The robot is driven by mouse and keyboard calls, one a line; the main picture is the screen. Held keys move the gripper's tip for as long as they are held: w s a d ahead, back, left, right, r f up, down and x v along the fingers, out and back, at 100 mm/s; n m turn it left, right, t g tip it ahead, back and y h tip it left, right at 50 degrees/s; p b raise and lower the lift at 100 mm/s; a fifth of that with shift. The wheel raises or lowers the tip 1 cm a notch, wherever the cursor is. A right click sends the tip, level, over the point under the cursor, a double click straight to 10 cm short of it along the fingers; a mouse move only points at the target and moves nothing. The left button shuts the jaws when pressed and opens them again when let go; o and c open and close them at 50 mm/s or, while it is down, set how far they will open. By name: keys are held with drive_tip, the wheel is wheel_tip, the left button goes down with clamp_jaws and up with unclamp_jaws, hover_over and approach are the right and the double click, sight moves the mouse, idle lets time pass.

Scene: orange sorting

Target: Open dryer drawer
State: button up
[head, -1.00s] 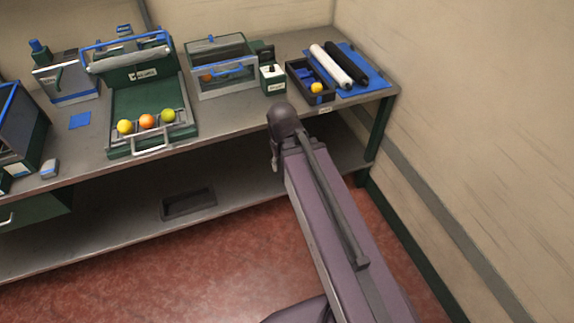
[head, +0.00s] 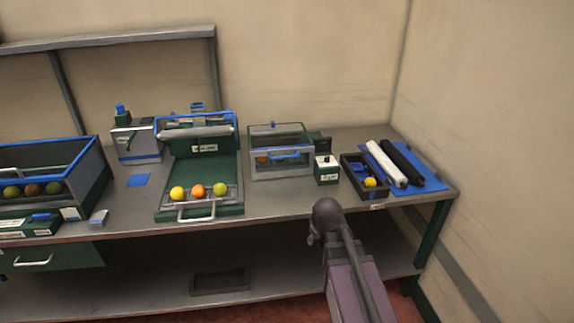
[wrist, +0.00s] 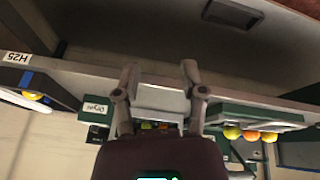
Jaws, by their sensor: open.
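The dryer appears to be the clear-walled box (head: 262,172) with a blue front handle (head: 284,155), on the bench in the head view. Fruit shows dimly inside, and the front looks shut. A small green box (head: 327,177) with a white top stands at its right. In the upside-down wrist view, a "Dryer" label (wrist: 95,108) is on the green box, and the clear box (wrist: 160,117) shows beyond my fingers. My gripper (wrist: 159,72) is open and empty, its fingers spread before the bench edge, apart from the handle.
A green tray (head: 172,209) with three fruits and a front handle stands left of the clear box. A dark bin (head: 349,180) with a yellow fruit and a blue mat (head: 431,181) with two rolls lie right. The lower shelf holds a dark tray (head: 220,281).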

sight(286, 157)
drive_tip(key=w+a+n+t+b, duration=0.1)
drive_tip(key=w+n+t+b, duration=0.2)
drive_tip(key=w, duration=0.4)
drive_tip(key=w+a+n+t+b, duration=0.1)
drive_tip(key=w+n+t+b, duration=0.2)
drive_tip(key=w, duration=0.4)
drive_tip(key=w+a+n+t+b, duration=0.1)
drive_tip(key=w+n+t+b, duration=0.3)
drive_tip(key=w, duration=0.3)
drive_tip(key=shift+w+a+f+t+y+b, duration=0.15)
drive_tip(key=shift+a+f+t+y+b, duration=0.2)
drive_tip(key=shift+b, duration=0.45)
drive_tip(key=w+r+n+t+b, duration=0.1)
drive_tip(key=w+a+n+t+b, duration=0.1)
drive_tip(key=w+r+n+t+b, duration=0.1)
drive_tip(key=w+t+b, duration=0.1)
drive_tip(key=shift+a+r+n+y, duration=0.2)
drive_tip(key=shift+r+n+y, duration=0.1)
drive_tip(key=shift+y, duration=0.05)
drive_tip(key=shift+w+a+r+n+t+b, duration=0.1)
drive_tip(key=shift+w+r+n+t+b, duration=0.3)
drive_tip(key=shift+r+n+t, duration=0.25)
drive_tip(key=p+x, duration=0.2)
drive_tip(key=x, duration=1.1)
drive_tip(key=shift+w+a, duration=0.15)
drive_tip(key=shift+w, duration=0.2)
clamp_jaws()
